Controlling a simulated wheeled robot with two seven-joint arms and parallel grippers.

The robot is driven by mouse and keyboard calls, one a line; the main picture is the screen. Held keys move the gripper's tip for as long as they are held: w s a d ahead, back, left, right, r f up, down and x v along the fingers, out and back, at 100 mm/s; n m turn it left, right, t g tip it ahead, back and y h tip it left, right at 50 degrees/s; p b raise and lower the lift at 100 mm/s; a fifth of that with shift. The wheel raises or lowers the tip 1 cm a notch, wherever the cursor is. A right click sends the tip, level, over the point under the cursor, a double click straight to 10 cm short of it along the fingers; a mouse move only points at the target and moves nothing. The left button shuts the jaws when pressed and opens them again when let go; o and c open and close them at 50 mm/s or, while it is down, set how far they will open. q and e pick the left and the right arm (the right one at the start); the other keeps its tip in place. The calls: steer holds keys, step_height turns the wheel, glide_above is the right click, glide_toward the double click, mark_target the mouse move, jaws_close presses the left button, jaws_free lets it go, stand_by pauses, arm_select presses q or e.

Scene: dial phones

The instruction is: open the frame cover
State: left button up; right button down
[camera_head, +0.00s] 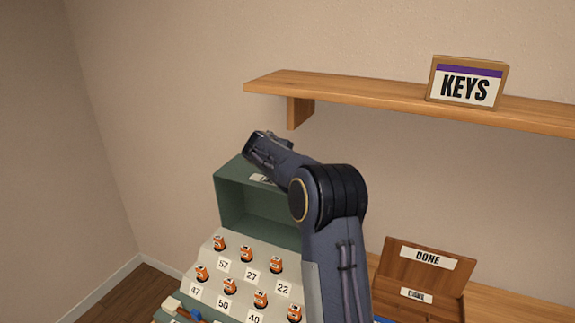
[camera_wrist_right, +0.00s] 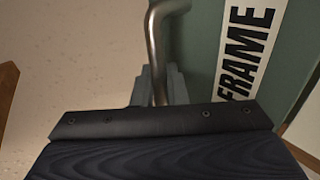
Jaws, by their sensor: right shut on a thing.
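The green frame cover (camera_head: 232,175) stands at the back of a sloped panel, with its hollow dark inside facing front. A white label (camera_head: 262,180) on its top is partly hidden by my right arm. In the right wrist view this label (camera_wrist_right: 243,50) reads FRAME, beside a bent metal handle (camera_wrist_right: 155,50) on the green cover (camera_wrist_right: 205,45). My right gripper (camera_head: 260,146) is at the cover's top back edge, shut on the handle; its fingertips are mostly hidden in the head view. My left gripper is in neither view.
The sloped panel (camera_head: 213,262) carries several orange keys (camera_head: 246,254) above numbered labels. A wooden box (camera_head: 415,270) labelled DONE is at the right. A shelf (camera_head: 380,95) with a KEYS sign (camera_head: 467,82) hangs above. Wall lies close behind the cover.

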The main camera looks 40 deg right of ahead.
steer(key=c, duration=1.8)
jaws_free()
steer(key=b+v, duration=0.2)
steer(key=v, duration=0.5)
steer(key=shift+s+a+r, duration=0.15)
steer(key=shift+a+r, duration=0.15)
